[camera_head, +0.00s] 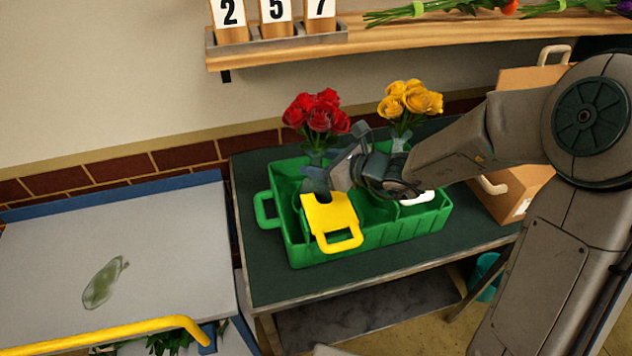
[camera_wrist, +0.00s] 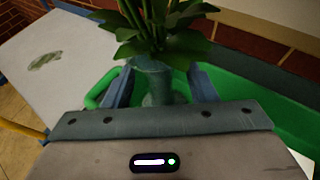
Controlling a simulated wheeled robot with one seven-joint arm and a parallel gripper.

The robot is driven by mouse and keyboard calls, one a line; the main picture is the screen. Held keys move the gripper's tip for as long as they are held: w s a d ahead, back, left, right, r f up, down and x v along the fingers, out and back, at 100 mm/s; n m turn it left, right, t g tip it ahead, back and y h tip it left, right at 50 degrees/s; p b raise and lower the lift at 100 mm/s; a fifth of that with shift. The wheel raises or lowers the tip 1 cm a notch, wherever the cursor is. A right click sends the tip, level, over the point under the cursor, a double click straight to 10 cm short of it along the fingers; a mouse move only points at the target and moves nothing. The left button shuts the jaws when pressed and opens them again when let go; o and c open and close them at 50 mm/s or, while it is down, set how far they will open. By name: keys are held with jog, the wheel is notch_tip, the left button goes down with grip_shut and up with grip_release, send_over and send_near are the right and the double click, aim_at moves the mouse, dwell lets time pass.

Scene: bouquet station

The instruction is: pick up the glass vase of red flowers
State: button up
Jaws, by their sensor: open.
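The red flowers (camera_head: 317,112) stand upright in a glass vase in the green crate (camera_head: 296,251). In the head view my gripper hides most of this vase. In the wrist view the vase (camera_wrist: 156,84) rises between the two fingers, with green leaves above it. My gripper (camera_head: 328,170) is open, one finger on each side of the vase. It also shows in the wrist view (camera_wrist: 161,88). I cannot tell whether either finger touches the glass.
Yellow flowers (camera_head: 410,100) stand in the same crate, just right of my gripper. A yellow handled piece (camera_head: 330,217) sits at the crate's front. A cardboard box (camera_head: 520,190) is to the right. A grey table (camera_head: 170,240) with a greenish translucent object (camera_head: 103,283) is left.

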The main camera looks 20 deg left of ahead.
jog(key=shift+w+a+f, duration=0.2)
jog(key=shift+a+f, duration=0.05)
jog(key=shift+a, duration=0.35)
jog(key=shift+r, duration=0.1)
grip_shut()
jog(key=shift+r, duration=0.1)
